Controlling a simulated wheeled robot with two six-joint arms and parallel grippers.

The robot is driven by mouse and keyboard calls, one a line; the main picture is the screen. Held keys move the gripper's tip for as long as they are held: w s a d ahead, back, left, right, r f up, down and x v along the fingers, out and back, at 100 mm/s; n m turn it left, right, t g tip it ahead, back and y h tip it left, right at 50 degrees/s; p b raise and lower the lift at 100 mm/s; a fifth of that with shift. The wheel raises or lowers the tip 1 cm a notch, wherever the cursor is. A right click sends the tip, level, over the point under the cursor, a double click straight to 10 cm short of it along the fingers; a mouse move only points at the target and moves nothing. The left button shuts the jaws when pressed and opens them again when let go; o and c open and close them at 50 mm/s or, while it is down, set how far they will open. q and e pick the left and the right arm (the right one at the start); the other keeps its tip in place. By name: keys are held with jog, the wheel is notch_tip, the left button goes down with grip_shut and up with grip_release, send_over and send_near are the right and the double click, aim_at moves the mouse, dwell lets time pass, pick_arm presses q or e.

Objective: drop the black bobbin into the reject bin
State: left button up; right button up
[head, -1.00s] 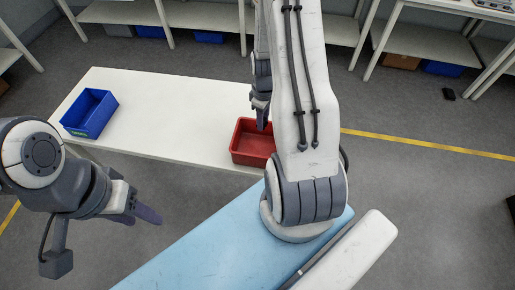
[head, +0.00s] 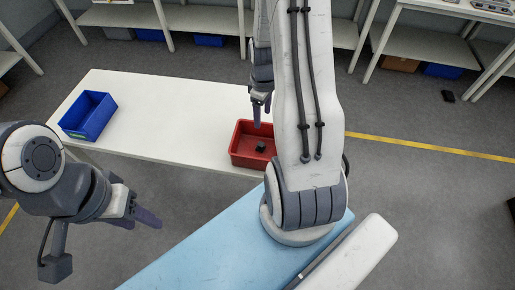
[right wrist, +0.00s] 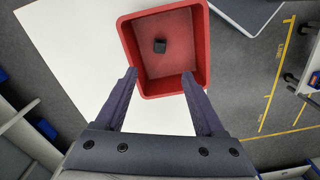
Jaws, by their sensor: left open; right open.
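The black bobbin (head: 261,147) lies inside the red bin (head: 234,157), on its floor. In the right wrist view the bobbin (right wrist: 160,46) is near the far side of the red bin (right wrist: 124,41), apart from its walls. My right gripper (head: 257,114) is open and empty above the bin; its two spread fingers (right wrist: 160,85) show in the right wrist view with nothing between them. My left gripper (head: 140,215) is open and empty, off to the left over the floor. No label on the red bin can be read.
A blue bin (head: 88,115) stands at the left end of the white table (head: 160,110). The table between the two bins is clear. Shelves (head: 205,18) with blue and brown boxes stand at the back.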

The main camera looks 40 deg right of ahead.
notch_tip(320, 180, up, 6)
jog(key=shift+r+b, duration=0.25)
jog(key=shift+b, duration=0.15)
jog(key=s+a+r+n+b, duration=0.1)
jog(key=a+r, duration=0.2)
jog(key=a, duration=0.7)
jog(key=s+a+r+n, duration=0.1)
jog(key=s+a+r, duration=0.1)
jog(key=a, duration=0.8)
jog(key=s+a+r+y+b, duration=0.1)
jog(key=s+a+r, duration=0.1)
jog(key=s+a, duration=0.9)
jog(key=shift+s+n, duration=0.3)
jog(key=shift+s, duration=0.8)
